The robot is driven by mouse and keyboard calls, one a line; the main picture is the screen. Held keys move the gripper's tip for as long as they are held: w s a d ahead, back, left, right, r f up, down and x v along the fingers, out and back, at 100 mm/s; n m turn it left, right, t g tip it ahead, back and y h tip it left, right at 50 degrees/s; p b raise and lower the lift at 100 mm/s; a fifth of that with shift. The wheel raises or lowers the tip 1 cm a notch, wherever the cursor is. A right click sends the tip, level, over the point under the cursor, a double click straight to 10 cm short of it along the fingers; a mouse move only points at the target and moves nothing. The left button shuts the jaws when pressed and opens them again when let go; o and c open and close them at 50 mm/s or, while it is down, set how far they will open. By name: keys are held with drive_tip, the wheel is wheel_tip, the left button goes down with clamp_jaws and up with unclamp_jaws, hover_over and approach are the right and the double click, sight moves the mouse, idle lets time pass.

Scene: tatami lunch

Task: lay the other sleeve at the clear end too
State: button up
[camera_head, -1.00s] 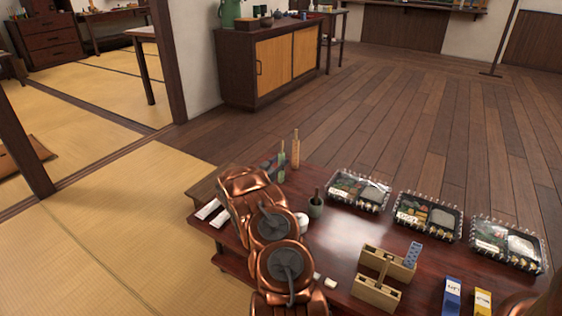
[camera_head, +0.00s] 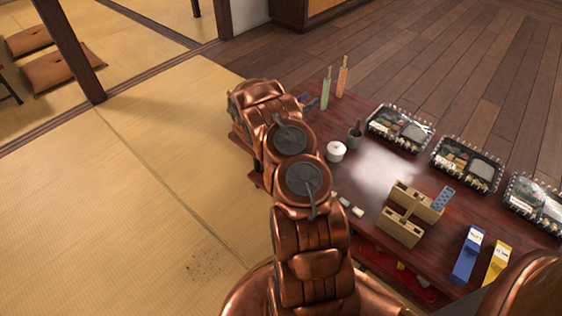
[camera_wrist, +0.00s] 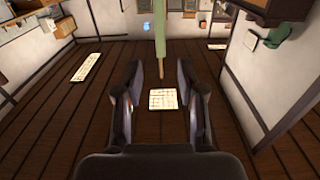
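A slim green sleeve-like thing (camera_head: 326,89) with a thin wooden tip stands upright at the far left part of the dark red table (camera_head: 388,175). A similar orange-tan one (camera_head: 342,77) stands just beside it. My gripper (camera_head: 310,102) is just left of the green one, mostly behind my arm. In the wrist view my gripper (camera_wrist: 160,66) is open and empty, its fingers well apart. The green sleeve (camera_wrist: 160,32) shows ahead, in line with the gap; I cannot tell how near. The table's left end is largely hidden by my arm.
A dark cup (camera_head: 354,137) and a white pot (camera_head: 336,151) stand close to the sleeves. Lunch trays (camera_head: 467,162) line the far side. A wooden caddy (camera_head: 400,228), a blue packet (camera_head: 466,258) and a yellow packet (camera_head: 497,262) are nearer.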

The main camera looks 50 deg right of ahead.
drive_tip(key=w+a+r+n+t+y, duration=0.3)
drive_tip(key=w+a+t+y, duration=0.1)
drive_tip(key=w+a, duration=0.35)
drive_tip(key=w+a+r+n+t+y, duration=0.3)
drive_tip(key=w+a+r+y, duration=0.1)
drive_tip(key=w+a, duration=0.35)
drive_tip(key=s+a+r+n+y, duration=0.2)
drive_tip(key=a+y, duration=0.2)
drive_tip(key=a, duration=0.7)
drive_tip(key=s+a+r+n+y, duration=0.2)
drive_tip(key=s+a+y, duration=0.1)
drive_tip(key=a, duration=0.8)
drive_tip(key=s+a+r+n+g+y, duration=0.3)
drive_tip(key=s+a+n+g+y, duration=0.15)
drive_tip(key=s+a, duration=1.3)
drive_tip(key=s+r+n+g, duration=0.1)
drive_tip(key=s+r+g, duration=0.1)
drive_tip(key=s, duration=1.2)
drive_tip(key=s+a+r+n+g+h, duration=0.1)
drive_tip(key=s+g, duration=0.4)
drive_tip(key=s, duration=0.9)
drive_tip(key=shift+r+n, duration=0.5)
drive_tip(key=shift+n, duration=0.15)
